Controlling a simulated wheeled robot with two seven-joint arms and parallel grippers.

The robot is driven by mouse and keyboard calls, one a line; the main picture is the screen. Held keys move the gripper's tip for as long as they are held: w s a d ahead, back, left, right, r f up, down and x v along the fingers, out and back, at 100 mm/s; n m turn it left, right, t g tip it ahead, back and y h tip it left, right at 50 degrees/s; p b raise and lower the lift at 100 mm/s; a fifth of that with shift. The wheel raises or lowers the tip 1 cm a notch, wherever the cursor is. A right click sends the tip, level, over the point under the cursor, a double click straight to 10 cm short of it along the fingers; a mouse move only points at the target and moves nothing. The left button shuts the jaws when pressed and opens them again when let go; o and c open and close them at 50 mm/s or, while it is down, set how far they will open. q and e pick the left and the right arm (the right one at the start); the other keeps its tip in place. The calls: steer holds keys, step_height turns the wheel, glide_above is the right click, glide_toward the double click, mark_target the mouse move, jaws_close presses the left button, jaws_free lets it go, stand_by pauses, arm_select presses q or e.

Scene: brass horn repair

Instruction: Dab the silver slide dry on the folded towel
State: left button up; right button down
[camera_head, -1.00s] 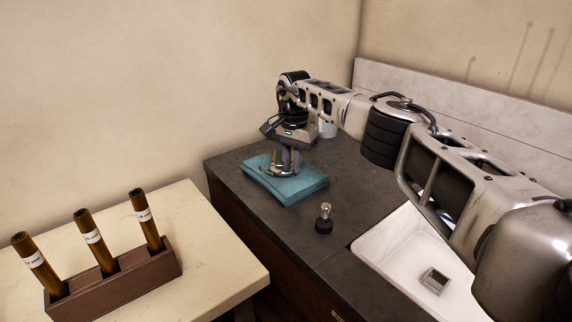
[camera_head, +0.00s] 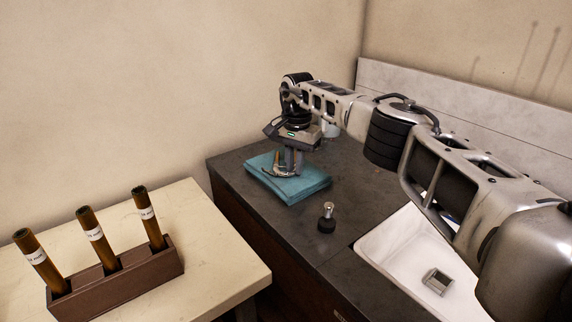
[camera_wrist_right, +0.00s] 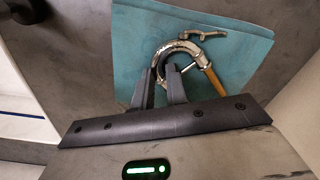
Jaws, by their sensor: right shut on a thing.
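The silver slide (camera_wrist_right: 180,48) is a shiny curved tube with a brass-coloured leg (camera_wrist_right: 215,82). My right gripper (camera_wrist_right: 168,77) is shut on it, with the bend showing beyond the fingertips. In the head view the right gripper (camera_head: 290,172) points down over the folded towel (camera_head: 311,187), a teal pad on the dark counter. The slide is low over the towel there; whether it touches is hard to tell. The towel also fills much of the right wrist view (camera_wrist_right: 130,30). My left gripper is out of view.
A small dark-based, silver-topped object (camera_head: 327,218) stands on the counter in front of the towel. A white sink (camera_head: 393,252) at right holds a small metal box (camera_head: 437,281). A brown rack (camera_head: 120,283) with three brass tubes stands on the pale table at left.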

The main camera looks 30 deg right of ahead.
steer(key=shift+r, duration=0.4)
steer(key=shift+f, duration=0.6)
steer(key=shift+r, duration=0.15)
stand_by(0.5)
steer(key=shift+r, duration=0.45)
